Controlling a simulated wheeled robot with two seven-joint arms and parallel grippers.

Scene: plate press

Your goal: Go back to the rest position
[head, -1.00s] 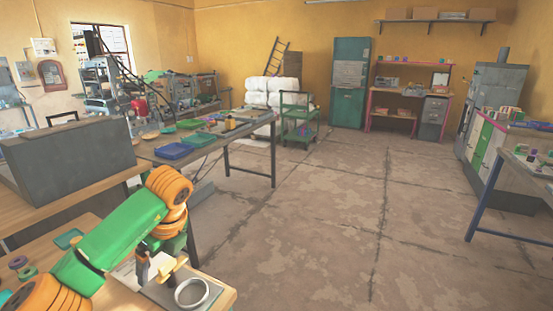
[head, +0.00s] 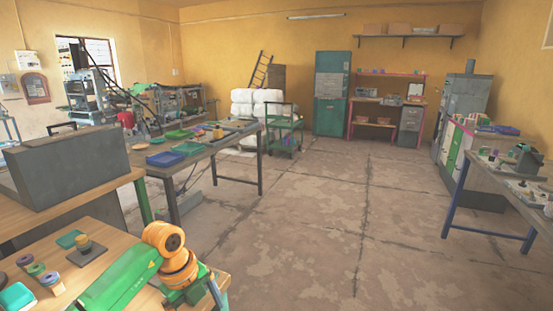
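My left arm comes in from the lower left, over the near wooden table. Its orange wrist joints and a green link past them show at the table's right end. The fingers of my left gripper are not visible; they are below the picture edge or hidden by the arm. My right arm and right gripper are not in view.
A grey box (head: 70,170) stands behind. A blue tray (head: 166,158) lies on the long table. The middle floor (head: 310,225) is clear.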

